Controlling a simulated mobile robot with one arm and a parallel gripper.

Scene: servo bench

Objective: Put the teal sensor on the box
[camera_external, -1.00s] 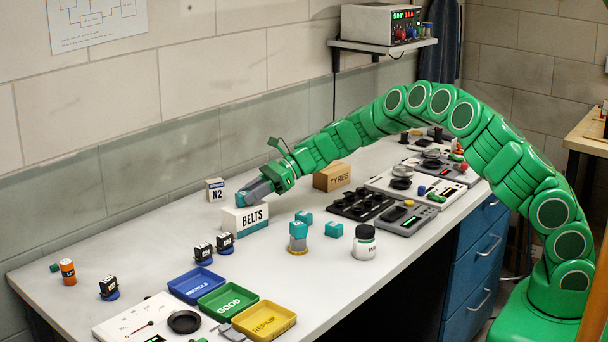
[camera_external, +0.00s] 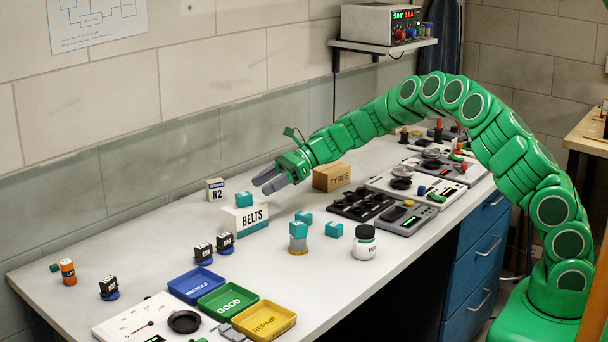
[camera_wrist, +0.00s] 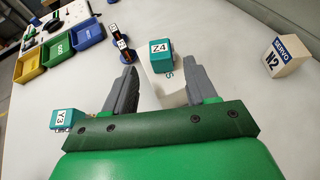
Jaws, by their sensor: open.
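A teal sensor (camera_external: 244,199) sits on top of the white BELTS box (camera_external: 254,221), toward the box's left end. In the wrist view this sensor (camera_wrist: 161,55) reads Z4, and the white box (camera_wrist: 166,88) shows under it between the fingers. My gripper (camera_external: 265,186) is open and empty, just above and to the right of the sensor, apart from it. My two grey fingers (camera_wrist: 161,75) also show in the wrist view.
The SERVO box (camera_external: 215,190) is behind. The TYRES box (camera_external: 332,177) stands right of my gripper. Trays (camera_external: 196,285) are in front.

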